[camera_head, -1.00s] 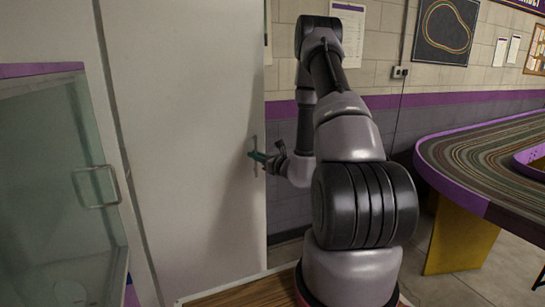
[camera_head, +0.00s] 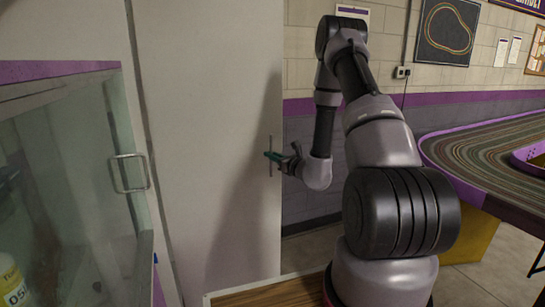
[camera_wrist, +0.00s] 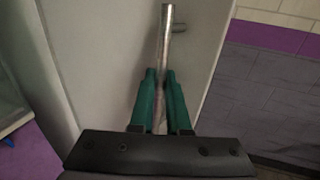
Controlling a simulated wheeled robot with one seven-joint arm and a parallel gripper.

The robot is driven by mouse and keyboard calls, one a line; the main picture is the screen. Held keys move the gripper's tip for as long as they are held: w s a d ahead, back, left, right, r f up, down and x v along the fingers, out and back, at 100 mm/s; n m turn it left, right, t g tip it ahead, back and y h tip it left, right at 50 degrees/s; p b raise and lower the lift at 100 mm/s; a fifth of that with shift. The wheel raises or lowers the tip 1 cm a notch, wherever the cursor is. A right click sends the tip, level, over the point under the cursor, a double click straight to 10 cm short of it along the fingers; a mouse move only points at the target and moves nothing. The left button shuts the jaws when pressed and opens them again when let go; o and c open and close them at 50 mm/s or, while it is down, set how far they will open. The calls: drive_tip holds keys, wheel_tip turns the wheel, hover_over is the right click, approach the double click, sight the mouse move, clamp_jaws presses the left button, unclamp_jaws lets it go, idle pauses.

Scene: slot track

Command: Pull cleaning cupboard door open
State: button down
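The cleaning cupboard door (camera_head: 215,110) is a tall plain pale panel left of my arm in the head view. Its handle is an upright metal bar (camera_head: 271,180) near the door's right edge. My gripper (camera_head: 272,157) is at this bar with its green fingers. In the wrist view the bar handle (camera_wrist: 167,35) runs between the two green fingers (camera_wrist: 161,95), which sit close on both sides of it; the gripper appears shut on it. The door surface (camera_wrist: 110,60) lies behind the bar. I cannot tell how far the door stands ajar.
A glass-fronted cabinet (camera_head: 60,190) with its own metal handle (camera_head: 130,173) stands close on the left, with a bottle (camera_head: 12,280) inside. A slot track table (camera_head: 490,165) stands at the right. Some floor (camera_head: 500,255) shows below it.

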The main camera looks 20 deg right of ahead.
drive_tip(key=c, duration=0.9)
unclamp_jaws()
drive_tip(key=shift+s+a, duration=0.15)
drive_tip(key=shift+s, duration=0.05)
drive_tip(key=v, duration=1)
drive_tip(key=shift+s, duration=0.4)
